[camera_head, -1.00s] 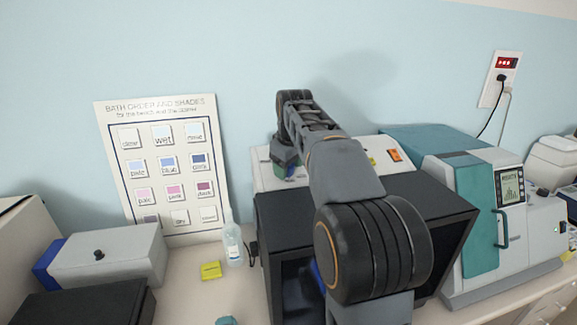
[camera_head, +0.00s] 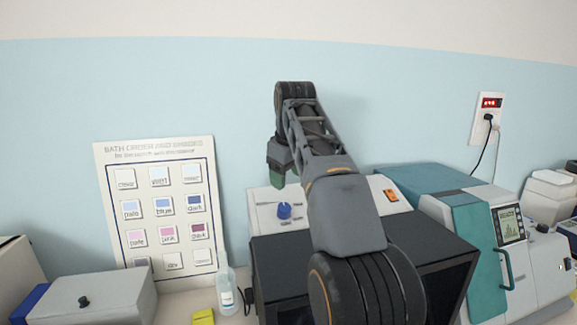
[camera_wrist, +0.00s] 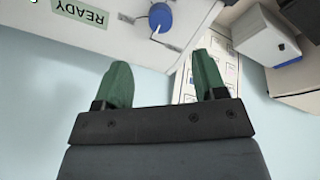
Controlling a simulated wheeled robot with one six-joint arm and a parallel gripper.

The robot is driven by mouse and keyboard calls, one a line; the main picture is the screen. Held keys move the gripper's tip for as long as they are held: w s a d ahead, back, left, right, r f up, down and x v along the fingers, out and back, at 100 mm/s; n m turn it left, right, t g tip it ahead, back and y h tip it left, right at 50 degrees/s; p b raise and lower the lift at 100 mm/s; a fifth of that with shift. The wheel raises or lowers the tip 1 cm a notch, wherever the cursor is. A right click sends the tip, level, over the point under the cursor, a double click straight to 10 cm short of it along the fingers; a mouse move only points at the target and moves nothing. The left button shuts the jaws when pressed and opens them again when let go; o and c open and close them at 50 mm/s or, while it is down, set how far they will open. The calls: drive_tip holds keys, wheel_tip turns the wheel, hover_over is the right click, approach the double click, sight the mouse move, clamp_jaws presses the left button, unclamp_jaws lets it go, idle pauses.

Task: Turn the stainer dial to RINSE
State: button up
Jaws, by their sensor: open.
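The blue stainer dial (camera_head: 284,211) sits on the pale front panel (camera_head: 262,215) above a black, open-fronted box (camera_head: 268,255). Small labels around the dial are too small to read, so I cannot tell its setting. In the wrist view the blue dial (camera_wrist: 160,17) shows at the top edge, with a thin white pointer line, close beyond my fingertips. My gripper (camera_head: 279,178) hangs just above the dial in the head view, apart from it. In the wrist view my gripper (camera_wrist: 163,65) has its green fingers spread with nothing between them.
A green READY label (camera_wrist: 80,13) is on the panel. An orange switch (camera_head: 391,195) is at the panel's right. A teal and white machine (camera_head: 472,240) stands to the right. A bottle (camera_head: 227,290) and a shade chart (camera_head: 160,205) are to the left.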

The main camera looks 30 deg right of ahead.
drive_tip(key=shift+v, duration=1.2)
